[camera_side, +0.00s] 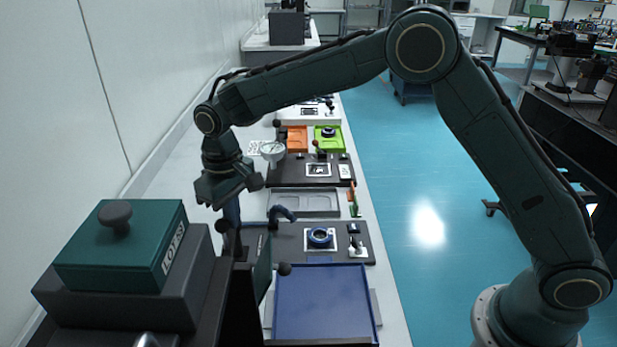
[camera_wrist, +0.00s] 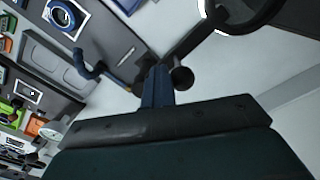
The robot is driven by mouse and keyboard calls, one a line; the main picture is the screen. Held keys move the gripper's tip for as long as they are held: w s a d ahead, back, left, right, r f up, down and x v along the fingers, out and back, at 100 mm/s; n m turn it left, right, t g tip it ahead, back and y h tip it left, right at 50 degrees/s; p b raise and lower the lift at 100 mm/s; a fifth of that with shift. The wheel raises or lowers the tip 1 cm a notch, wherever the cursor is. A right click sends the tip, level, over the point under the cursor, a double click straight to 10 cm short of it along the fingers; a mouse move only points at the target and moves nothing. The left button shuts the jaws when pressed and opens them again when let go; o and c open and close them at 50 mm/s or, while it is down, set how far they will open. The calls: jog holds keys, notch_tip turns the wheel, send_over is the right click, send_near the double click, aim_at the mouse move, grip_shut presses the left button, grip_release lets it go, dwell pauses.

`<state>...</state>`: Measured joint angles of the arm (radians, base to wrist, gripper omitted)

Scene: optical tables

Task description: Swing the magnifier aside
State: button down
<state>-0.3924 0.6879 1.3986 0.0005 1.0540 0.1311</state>
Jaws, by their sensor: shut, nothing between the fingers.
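The magnifier (camera_wrist: 252,22) shows at the top right of the wrist view as a dark ring with a bright white edge, partly cut off by the frame. A dark arm (camera_wrist: 194,42) runs from it down to a dark joint beside my fingers. A black ball knob (camera_wrist: 182,78) sits just right of the fingertips. My gripper (camera_wrist: 157,72) is shut and empty, its blue fingers close to the joint; I cannot tell whether they touch it. In the side view, my gripper (camera_side: 232,222) points down beside a dark post. The magnifier is hard to make out there.
A blue curved tube (camera_side: 282,212) rises near a dark station plate with a blue ring (camera_side: 320,237). A blue tray (camera_side: 322,305) lies in front, and a grey tray (camera_side: 304,203) behind. A green lidded box (camera_side: 122,245) stands at the left front. Orange (camera_side: 297,138) and green (camera_side: 328,142) bins are farther back.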

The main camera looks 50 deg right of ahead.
jog(key=shift+s, duration=0.1)
jog(key=shift+d, duration=0.55)
jog(key=shift+r, duration=0.1)
notch_tip(320, 180, up, 5)
jog(key=shift+f, duration=0.1)
dwell(0.6)
